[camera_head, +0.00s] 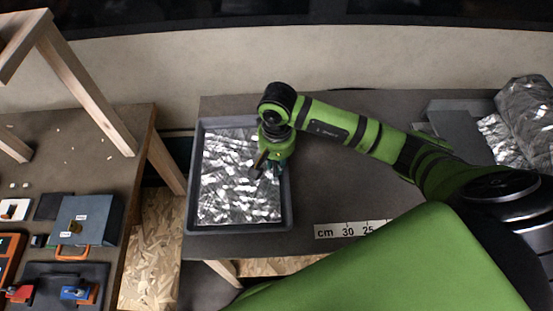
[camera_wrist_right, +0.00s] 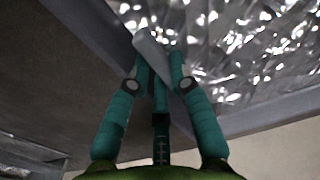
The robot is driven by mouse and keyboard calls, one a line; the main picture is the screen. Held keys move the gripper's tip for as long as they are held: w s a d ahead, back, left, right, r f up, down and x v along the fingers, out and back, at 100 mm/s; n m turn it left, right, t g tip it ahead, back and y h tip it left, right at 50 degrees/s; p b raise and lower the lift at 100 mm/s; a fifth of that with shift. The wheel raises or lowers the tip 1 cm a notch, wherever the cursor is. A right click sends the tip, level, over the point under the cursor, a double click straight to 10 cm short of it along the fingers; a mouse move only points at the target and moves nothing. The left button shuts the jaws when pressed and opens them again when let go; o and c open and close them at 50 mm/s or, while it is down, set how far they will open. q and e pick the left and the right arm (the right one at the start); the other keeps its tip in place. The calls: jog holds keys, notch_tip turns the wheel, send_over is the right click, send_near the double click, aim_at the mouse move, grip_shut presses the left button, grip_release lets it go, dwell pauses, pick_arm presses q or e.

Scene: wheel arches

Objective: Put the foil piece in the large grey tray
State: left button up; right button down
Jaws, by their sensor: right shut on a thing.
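The large grey tray (camera_head: 188,190) lies on the dark bench top. A crinkled, shiny foil piece (camera_head: 225,185) lies flat inside it and covers most of its floor. My right gripper (camera_head: 258,172) is over the right part of the tray and hides some of the foil. In the right wrist view my right gripper (camera_wrist_right: 160,62) is shut on a narrow smooth grey strip at the foil piece (camera_wrist_right: 245,50); how the strip joins the foil is hard to tell. A tray wall (camera_wrist_right: 270,113) runs close to the fingers. My left gripper is not in view.
More crumpled foil (camera_head: 503,140) and a bulky foil-wrapped shape (camera_head: 527,105) stand at the far right beside a dark grey container (camera_head: 450,128). A scale strip (camera_head: 340,229) lies at the bench front. A second table (camera_head: 85,140) at left holds a blue-grey box (camera_head: 88,215) and several small items.

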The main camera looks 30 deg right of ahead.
jog(key=shift+f, duration=0.15)
jog(key=c, duration=1.1)
grip_release()
jog(key=shift+r, duration=0.5)
notch_tip(320, 180, up, 11)
jog(key=b, duration=0.3)
jog(key=shift+r+b, duration=0.2)
jog(key=shift+b, duration=0.1)
